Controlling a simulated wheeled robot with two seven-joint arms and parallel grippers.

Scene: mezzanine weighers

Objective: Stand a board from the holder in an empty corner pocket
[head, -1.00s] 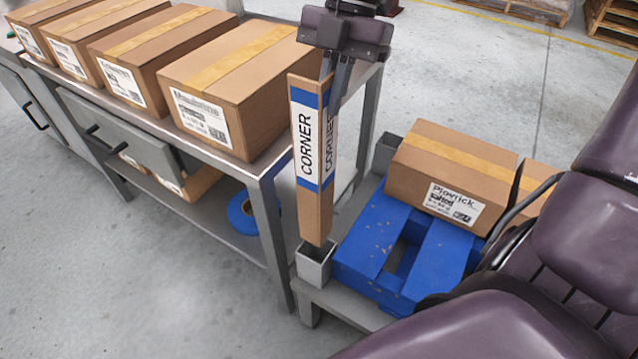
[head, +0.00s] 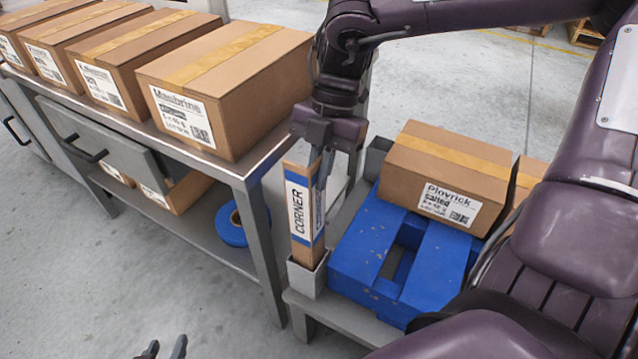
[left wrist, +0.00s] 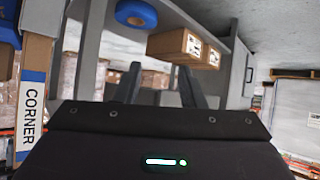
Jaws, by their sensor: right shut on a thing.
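The corner board (head: 300,215), brown with blue bands and the word CORNER, stands nearly upright. Its lower end is inside the grey near corner pocket (head: 306,281); the pocket wall hides its bottom edge. My right gripper (head: 322,170) is shut on the board's upper end from above. The board also shows at the left of the left wrist view (left wrist: 33,95). My left gripper (head: 165,349) is open and empty over the floor at the bottom edge; its parted fingers show in the left wrist view (left wrist: 160,88). Another grey pocket (head: 376,158) is at the far corner. The holder is not identifiable.
A blue pallet (head: 360,245) bears a Plovrick carton (head: 440,180) beside the board. A steel bench (head: 225,168) with several cartons stands left, a blue tape roll (head: 232,225) on its lower shelf. The floor at lower left is clear.

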